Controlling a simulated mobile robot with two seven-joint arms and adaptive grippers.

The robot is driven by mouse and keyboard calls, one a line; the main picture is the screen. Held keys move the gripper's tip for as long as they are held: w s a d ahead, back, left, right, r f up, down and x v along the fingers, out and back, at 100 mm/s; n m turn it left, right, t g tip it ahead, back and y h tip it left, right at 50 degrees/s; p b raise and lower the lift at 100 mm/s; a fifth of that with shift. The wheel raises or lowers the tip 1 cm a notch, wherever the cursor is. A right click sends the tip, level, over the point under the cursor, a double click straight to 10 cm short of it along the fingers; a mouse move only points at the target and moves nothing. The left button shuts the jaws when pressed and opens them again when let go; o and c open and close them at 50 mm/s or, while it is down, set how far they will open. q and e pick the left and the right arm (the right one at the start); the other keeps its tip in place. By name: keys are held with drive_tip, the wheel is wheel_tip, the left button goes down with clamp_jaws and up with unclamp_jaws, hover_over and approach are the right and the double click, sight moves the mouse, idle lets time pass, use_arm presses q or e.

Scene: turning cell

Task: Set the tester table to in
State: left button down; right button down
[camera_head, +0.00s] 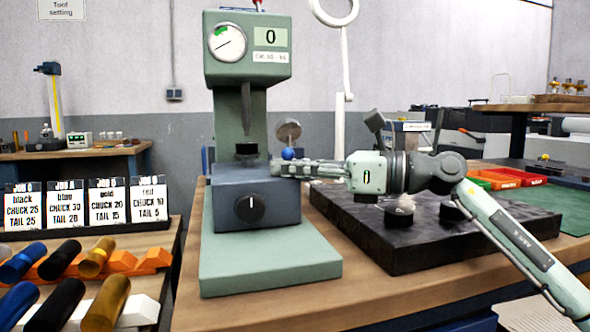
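The tester (248,120) is a green press-like machine with a dial gauge and a display reading 0. A tapered indenter (245,100) points down over a small dark round anvil (246,150). Below is a dark blue-grey block (235,195) with a black knob (251,208), its white mark pointing up. A blue ball (288,153) shows at the block's upper right. My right gripper (279,168) reaches in from the right, its fingers at the block's top right corner, just below the ball. I cannot tell whether they touch or grip anything. My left gripper is not in view.
A black plate (420,245) with round pieces lies right of the tester. Job cards (75,205) and coloured bars (60,260) are on the left bench. Red and orange trays (497,178) are at the right. The wooden bench front (300,305) is clear.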

drive_tip(key=shift+w+d+r, duration=0.1)
drive_tip(key=shift+w+r, duration=0.15)
drive_tip(key=shift+r, duration=0.35)
drive_tip(key=c, duration=1.8)
unclamp_jaws()
drive_tip(key=shift+f, duration=0.1)
drive_tip(key=shift+o, duration=1)
drive_tip(key=shift+a, duration=0.3)
drive_tip(key=shift+f, duration=0.15)
drive_tip(key=v, duration=1.2)
drive_tip(key=shift+s, duration=0.15)
